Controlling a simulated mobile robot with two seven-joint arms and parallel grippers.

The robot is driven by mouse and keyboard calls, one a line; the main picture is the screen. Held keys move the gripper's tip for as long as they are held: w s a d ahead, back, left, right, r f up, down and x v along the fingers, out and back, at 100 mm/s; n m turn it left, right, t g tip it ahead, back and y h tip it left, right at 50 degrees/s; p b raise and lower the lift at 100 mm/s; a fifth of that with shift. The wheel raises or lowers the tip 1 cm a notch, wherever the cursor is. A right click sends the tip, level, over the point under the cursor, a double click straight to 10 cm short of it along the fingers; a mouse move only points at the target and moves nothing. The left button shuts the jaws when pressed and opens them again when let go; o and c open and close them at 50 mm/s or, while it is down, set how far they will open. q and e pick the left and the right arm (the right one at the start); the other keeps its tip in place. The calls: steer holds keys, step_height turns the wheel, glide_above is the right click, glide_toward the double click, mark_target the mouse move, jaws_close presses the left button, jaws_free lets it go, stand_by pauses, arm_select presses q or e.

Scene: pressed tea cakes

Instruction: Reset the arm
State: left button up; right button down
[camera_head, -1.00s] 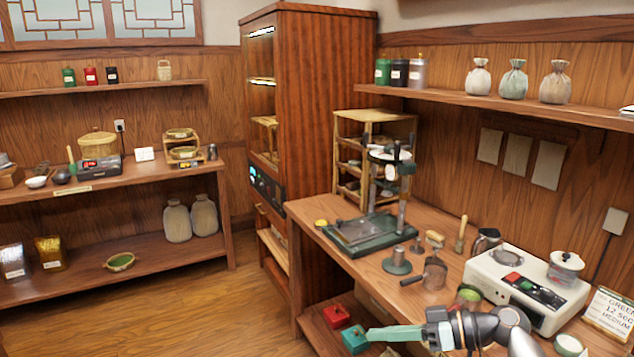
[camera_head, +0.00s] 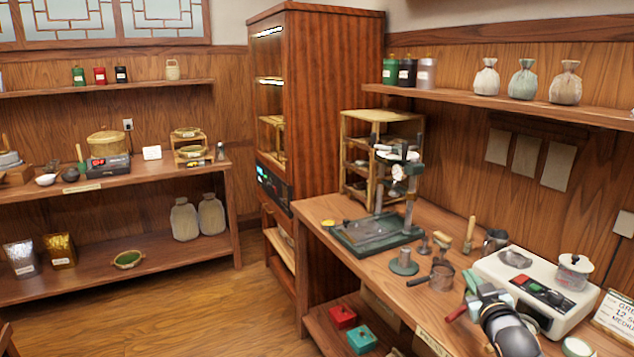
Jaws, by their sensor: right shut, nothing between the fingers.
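My right gripper (camera_head: 471,283) is at the lower right of the head view, over the right workbench (camera_head: 385,267). Its teal fingers are shut and empty, seen foreshortened beyond my grey wrist. It is just left of the white appliance (camera_head: 535,284) with red and green buttons; whether it touches anything there I cannot tell. A small red piece shows beside the wrist; I cannot tell what it belongs to. My left gripper is out of view.
The bench holds a green press (camera_head: 377,232), a metal pot with handle (camera_head: 441,275), a brush (camera_head: 469,235) and a lidded glass jar (camera_head: 573,271). Red (camera_head: 342,316) and teal (camera_head: 361,339) boxes sit on the lower shelf. Floor at left centre is clear.

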steer(key=s+a+f+g+y, duration=0.1)
steer(key=s+a+f, duration=0.2)
steer(key=s+f, duration=0.3)
steer(key=s+a+f+g, duration=0.1)
steer(key=s+a+f, duration=0.25)
steer(key=f, duration=0.35)
steer(key=s+a+f+g+y, duration=0.1)
steer(key=s+a+f+g, duration=0.15)
steer(key=s+f, duration=0.4)
steer(key=s+a+f+g, duration=0.1)
steer(key=s+a+f, duration=0.1)
steer(key=s, duration=0.6)
steer(key=s+a+f+g+y, duration=0.1)
steer(key=s+a+f, duration=0.2)
steer(key=s, duration=0.5)
steer(key=s+a+f+g, duration=0.1)
steer(key=s+a+f, duration=0.2)
steer(key=s+f, duration=0.2)
steer(key=s, duration=0.2)
steer(key=shift+s+a+y, duration=0.25)
steer(key=shift+s+y, duration=0.15)
